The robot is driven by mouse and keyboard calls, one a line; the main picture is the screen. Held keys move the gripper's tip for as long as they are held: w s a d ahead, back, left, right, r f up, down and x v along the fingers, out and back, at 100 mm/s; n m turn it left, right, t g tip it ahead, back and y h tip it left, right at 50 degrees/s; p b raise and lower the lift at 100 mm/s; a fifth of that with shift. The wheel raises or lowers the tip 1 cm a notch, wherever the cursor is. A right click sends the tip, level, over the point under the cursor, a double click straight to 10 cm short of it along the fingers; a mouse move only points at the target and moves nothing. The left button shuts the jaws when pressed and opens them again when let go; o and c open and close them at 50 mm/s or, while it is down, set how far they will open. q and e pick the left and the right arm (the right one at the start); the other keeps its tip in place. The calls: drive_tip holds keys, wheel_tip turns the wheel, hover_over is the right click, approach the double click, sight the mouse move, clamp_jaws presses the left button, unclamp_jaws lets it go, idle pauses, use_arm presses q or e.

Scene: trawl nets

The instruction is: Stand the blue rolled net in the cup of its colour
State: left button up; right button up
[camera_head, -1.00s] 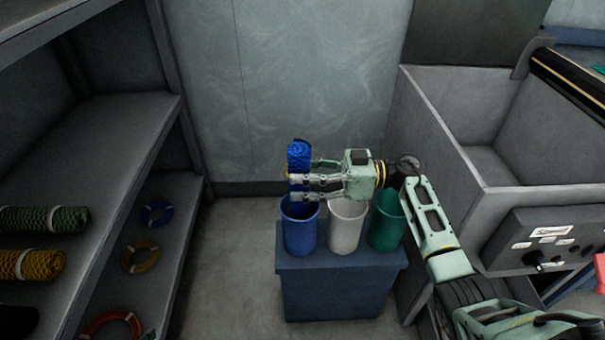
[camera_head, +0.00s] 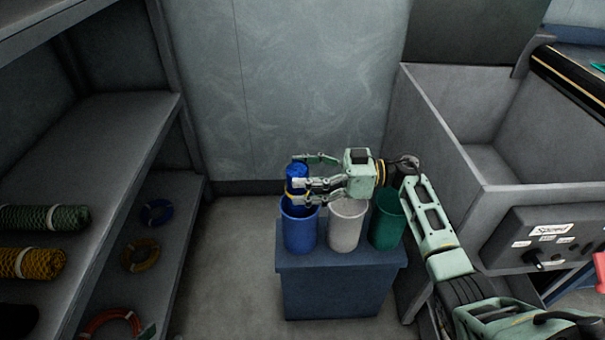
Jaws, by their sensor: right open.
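The blue rolled net (camera_head: 296,173) stands upright in the blue cup (camera_head: 300,235), with its top end showing above the rim. My right gripper (camera_head: 299,178) is open around the top part of the net, its fingers spread on either side. The fingers hide part of the net and part of the cup's rim; the net's lower end is hidden inside the cup. My left gripper is not in view.
A white cup (camera_head: 346,228) and a green cup (camera_head: 386,224) stand beside the blue one on a blue-grey block (camera_head: 335,292). Shelves on the left hold a green rolled net (camera_head: 45,218), a yellow one (camera_head: 32,263) and several rings. A grey bin (camera_head: 455,140) stands right.

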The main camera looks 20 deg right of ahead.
wheel_tip(320, 180, up, 10)
drive_tip(key=shift+r, duration=0.1)
idle(0.4)
drive_tip(key=shift+f, duration=0.2)
idle(0.6)
